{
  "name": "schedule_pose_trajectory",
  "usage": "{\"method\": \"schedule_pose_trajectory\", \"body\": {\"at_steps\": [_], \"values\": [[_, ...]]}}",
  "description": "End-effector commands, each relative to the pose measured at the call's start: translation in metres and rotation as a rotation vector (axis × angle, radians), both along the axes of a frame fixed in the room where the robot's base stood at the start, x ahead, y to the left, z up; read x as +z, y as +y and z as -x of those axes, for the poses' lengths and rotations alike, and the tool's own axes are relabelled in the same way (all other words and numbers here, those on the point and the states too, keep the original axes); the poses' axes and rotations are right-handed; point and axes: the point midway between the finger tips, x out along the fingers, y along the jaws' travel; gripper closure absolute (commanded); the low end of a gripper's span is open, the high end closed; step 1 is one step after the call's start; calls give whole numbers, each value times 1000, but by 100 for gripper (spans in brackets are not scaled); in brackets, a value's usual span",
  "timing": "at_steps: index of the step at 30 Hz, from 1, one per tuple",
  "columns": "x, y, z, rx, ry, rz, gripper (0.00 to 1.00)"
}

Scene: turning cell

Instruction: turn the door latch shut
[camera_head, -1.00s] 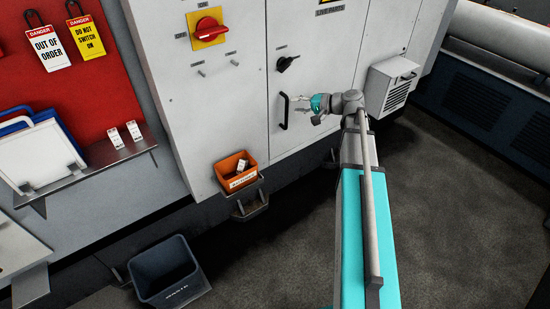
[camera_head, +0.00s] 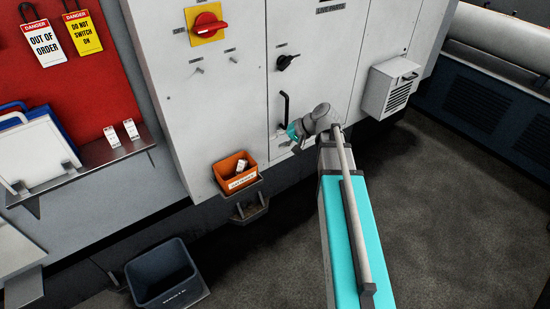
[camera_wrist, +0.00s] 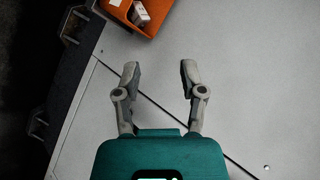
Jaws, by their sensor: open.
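The door latch (camera_head: 287,62) is a small black turn-knob on the white cabinet door, its grip slanting up to the right. Below it on the same door is a black vertical bar handle (camera_head: 285,108). My gripper (camera_head: 287,147) is low on the cabinet front, below the handle and well below the latch. In the wrist view my gripper (camera_wrist: 160,72) is open with nothing between its fingers, over the white panel and a dark door seam. The latch does not show in the wrist view.
A red rotary switch (camera_head: 208,24) on a yellow plate sits up left. An orange bin (camera_head: 235,177) with small items hangs left of my gripper and shows in the wrist view (camera_wrist: 122,15). A vented box (camera_head: 390,88) juts out at right. A grey waste bin (camera_head: 165,275) stands below.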

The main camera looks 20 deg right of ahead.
Motion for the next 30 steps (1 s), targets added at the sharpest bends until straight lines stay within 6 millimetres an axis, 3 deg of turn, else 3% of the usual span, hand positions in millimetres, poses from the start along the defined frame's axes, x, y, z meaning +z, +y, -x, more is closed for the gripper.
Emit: {"method": "schedule_pose_trajectory", "body": {"at_steps": [12,30], "values": [[-33,21,27,72,59,141,47],[-36,22,30,83,68,163,47]]}}
